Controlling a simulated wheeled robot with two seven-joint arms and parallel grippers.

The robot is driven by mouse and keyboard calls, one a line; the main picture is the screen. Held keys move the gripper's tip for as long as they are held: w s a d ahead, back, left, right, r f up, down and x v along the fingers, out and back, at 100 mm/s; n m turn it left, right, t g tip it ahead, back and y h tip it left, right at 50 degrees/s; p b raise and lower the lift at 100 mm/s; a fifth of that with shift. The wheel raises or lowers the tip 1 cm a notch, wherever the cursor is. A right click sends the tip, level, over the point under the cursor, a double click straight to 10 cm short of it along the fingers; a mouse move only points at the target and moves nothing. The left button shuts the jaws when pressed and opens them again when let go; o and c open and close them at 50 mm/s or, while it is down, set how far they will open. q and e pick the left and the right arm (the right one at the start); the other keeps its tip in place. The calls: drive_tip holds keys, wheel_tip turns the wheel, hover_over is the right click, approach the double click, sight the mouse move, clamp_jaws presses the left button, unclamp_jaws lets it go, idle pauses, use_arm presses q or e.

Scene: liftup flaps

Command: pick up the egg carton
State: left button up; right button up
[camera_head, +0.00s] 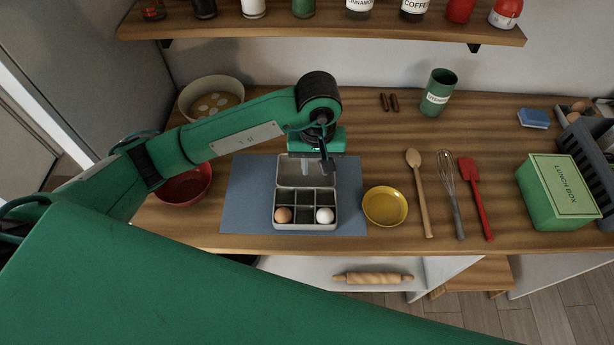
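The grey egg carton (305,226) lies on a blue mat (248,190) with its lid (305,174) raised at the back. A brown egg (283,215) sits in its front left compartment and a white egg (324,215) in its front right one. The other compartments in view look empty. My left gripper (318,168) points down just over or in front of the raised lid and hides part of it. I cannot tell whether it touches the lid or how far its fingers are apart. My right gripper is not in view.
A yellow bowl (385,207) stands close to the right of the carton. A red bowl (184,187) is at the left. A wooden spoon (420,195), whisk (451,190), red spatula (476,198) and green lunch box (555,190) are further right. A shelf (330,30) overhangs the back.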

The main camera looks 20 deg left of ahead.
use_arm(q)
hover_over(315, 191)
drive_tip(key=f+p, duration=0.1)
drive_tip(key=f, duration=0.3)
drive_tip(key=shift+s, duration=0.2)
drive_tip(key=shift+w+f, duration=0.1)
drive_tip(key=shift+f, duration=0.6)
drive_tip(key=shift+s+d+f+p, duration=0.1)
drive_tip(key=shift+s+f+p, duration=0.2)
drive_tip(key=shift+p, duration=0.3)
wheel_tip(315, 191, down, 3)
drive_tip(key=shift+s+d+p, duration=0.1)
drive_tip(key=shift+p, duration=0.65)
drive_tip(key=shift+f, duration=0.55)
clamp_jaws()
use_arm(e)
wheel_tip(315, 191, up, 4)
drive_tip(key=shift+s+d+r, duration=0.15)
